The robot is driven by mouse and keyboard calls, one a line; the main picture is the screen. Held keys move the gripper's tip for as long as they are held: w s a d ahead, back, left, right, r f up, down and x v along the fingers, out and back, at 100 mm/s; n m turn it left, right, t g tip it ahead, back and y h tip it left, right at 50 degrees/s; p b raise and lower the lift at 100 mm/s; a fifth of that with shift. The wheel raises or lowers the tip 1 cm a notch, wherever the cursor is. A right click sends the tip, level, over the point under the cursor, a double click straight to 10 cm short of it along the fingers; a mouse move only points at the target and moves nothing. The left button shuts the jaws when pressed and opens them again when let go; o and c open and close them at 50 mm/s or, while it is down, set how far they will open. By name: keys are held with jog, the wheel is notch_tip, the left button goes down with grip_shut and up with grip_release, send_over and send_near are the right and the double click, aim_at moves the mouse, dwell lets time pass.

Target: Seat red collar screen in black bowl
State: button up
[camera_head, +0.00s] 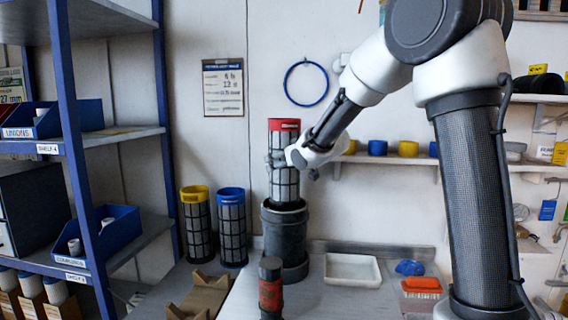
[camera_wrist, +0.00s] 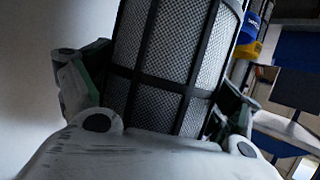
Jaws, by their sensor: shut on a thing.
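The red collar screen (camera_head: 284,140) is an upright mesh cylinder in a dark frame with a red band at its top. In the head view its lower end is at the mouth of the black bowl (camera_head: 286,237), a dark round housing on the bench. The rim hides how deep it goes. My gripper (camera_head: 278,160) is shut on the screen at mid-height, coming from the right. In the wrist view the mesh of the screen (camera_wrist: 178,65) fills the middle, with my gripper's fingers (camera_wrist: 165,95) on both sides of it. The red collar is out of that view.
A yellow-collared screen (camera_head: 196,225) and a blue-collared screen (camera_head: 231,228) stand left of the bowl. A dark and red cylinder (camera_head: 270,290) stands in front. A white tray (camera_head: 352,270) lies to the right. A blue-post shelf (camera_head: 75,140) is at left.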

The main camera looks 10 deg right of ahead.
jog(key=shift+f, duration=5.9)
jog(key=o, duration=1)
jog(key=shift+o, duration=0.2)
send_near(284, 196)
jog(key=w, duration=0.1)
jog(key=w+d, duration=0.1)
jog(key=w+f, duration=0.1)
jog(key=shift+w+d, duration=0.2)
jog(key=shift+d, duration=0.1)
